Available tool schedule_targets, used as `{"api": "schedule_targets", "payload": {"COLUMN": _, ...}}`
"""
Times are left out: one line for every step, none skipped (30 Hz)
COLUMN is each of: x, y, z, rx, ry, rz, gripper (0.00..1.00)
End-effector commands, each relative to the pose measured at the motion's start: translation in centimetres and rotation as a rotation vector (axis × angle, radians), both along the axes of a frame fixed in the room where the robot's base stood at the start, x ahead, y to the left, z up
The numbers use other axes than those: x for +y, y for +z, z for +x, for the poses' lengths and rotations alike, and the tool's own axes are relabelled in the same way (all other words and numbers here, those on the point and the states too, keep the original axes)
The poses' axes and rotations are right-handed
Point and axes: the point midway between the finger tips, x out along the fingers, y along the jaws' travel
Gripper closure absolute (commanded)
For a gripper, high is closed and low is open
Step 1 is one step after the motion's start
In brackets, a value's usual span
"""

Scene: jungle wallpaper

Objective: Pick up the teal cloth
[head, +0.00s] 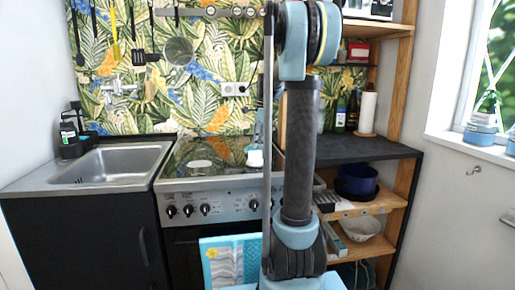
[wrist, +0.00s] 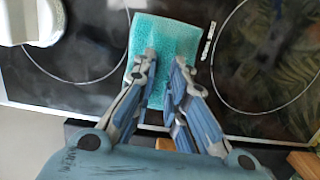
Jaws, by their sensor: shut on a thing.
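The teal cloth (wrist: 165,38) is at the top centre of the wrist view, over the black cooktop (wrist: 90,85). My gripper (wrist: 163,78) is shut on its near part, with the two fingers on either side. The far part of the cloth shows beyond the fingertips. I cannot tell whether it touches the cooktop. In the head view my gripper (head: 254,150) is over the right part of the cooktop, partly hidden by my arm.
A white object (wrist: 28,22) stands left of the cloth in the wrist view. A steel sink (head: 115,165) lies left of the stove, and a dark counter (head: 365,148) lies right of it. The paper towel roll (head: 367,112) and bottles stand at the back right.

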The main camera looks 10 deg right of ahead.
Motion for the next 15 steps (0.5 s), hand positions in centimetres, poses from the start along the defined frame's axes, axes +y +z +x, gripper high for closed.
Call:
{"api": "schedule_targets", "payload": {"x": 0.0, "y": 0.6, "z": 0.0, "rx": 0.000, "ry": 0.000, "rz": 0.000, "gripper": 1.00}}
{"api": "schedule_targets", "payload": {"x": 0.0, "y": 0.9, "z": 0.0, "rx": 0.000, "ry": 0.000, "rz": 0.000, "gripper": 1.00}}
{"api": "schedule_targets", "payload": {"x": 0.0, "y": 1.5, "z": 0.0, "rx": 0.000, "ry": 0.000, "rz": 0.000, "gripper": 1.00}}
{"api": "schedule_targets", "payload": {"x": 0.0, "y": 2.0, "z": 0.0, "rx": 0.000, "ry": 0.000, "rz": 0.000, "gripper": 1.00}}
{"api": "schedule_targets", "payload": {"x": 0.0, "y": 2.5, "z": 0.0, "rx": 0.000, "ry": 0.000, "rz": 0.000, "gripper": 1.00}}
{"api": "schedule_targets", "payload": {"x": 0.0, "y": 3.3, "z": 0.0, "rx": 0.000, "ry": 0.000, "rz": 0.000, "gripper": 1.00}}
{"api": "schedule_targets", "payload": {"x": 0.0, "y": 3.8, "z": 0.0, "rx": 0.000, "ry": 0.000, "rz": 0.000, "gripper": 1.00}}
{"api": "schedule_targets", "payload": {"x": 0.0, "y": 4.3, "z": 0.0, "rx": 0.000, "ry": 0.000, "rz": 0.000, "gripper": 1.00}}
{"api": "schedule_targets", "payload": {"x": 0.0, "y": 5.0, "z": 0.0, "rx": 0.000, "ry": 0.000, "rz": 0.000, "gripper": 1.00}}
{"api": "schedule_targets", "payload": {"x": 0.0, "y": 5.5, "z": 0.0, "rx": 0.000, "ry": 0.000, "rz": 0.000, "gripper": 1.00}}
{"api": "schedule_targets", "payload": {"x": 0.0, "y": 6.1, "z": 0.0, "rx": 0.000, "ry": 0.000, "rz": 0.000, "gripper": 1.00}}
{"api": "schedule_targets", "payload": {"x": 0.0, "y": 6.7, "z": 0.0, "rx": 0.000, "ry": 0.000, "rz": 0.000, "gripper": 1.00}}
{"api": "schedule_targets", "payload": {"x": 0.0, "y": 7.1, "z": 0.0, "rx": 0.000, "ry": 0.000, "rz": 0.000, "gripper": 1.00}}
{"api": "schedule_targets", "payload": {"x": 0.0, "y": 7.5, "z": 0.0, "rx": 0.000, "ry": 0.000, "rz": 0.000, "gripper": 1.00}}
{"api": "schedule_targets", "payload": {"x": 0.0, "y": 7.9, "z": 0.0, "rx": 0.000, "ry": 0.000, "rz": 0.000, "gripper": 1.00}}
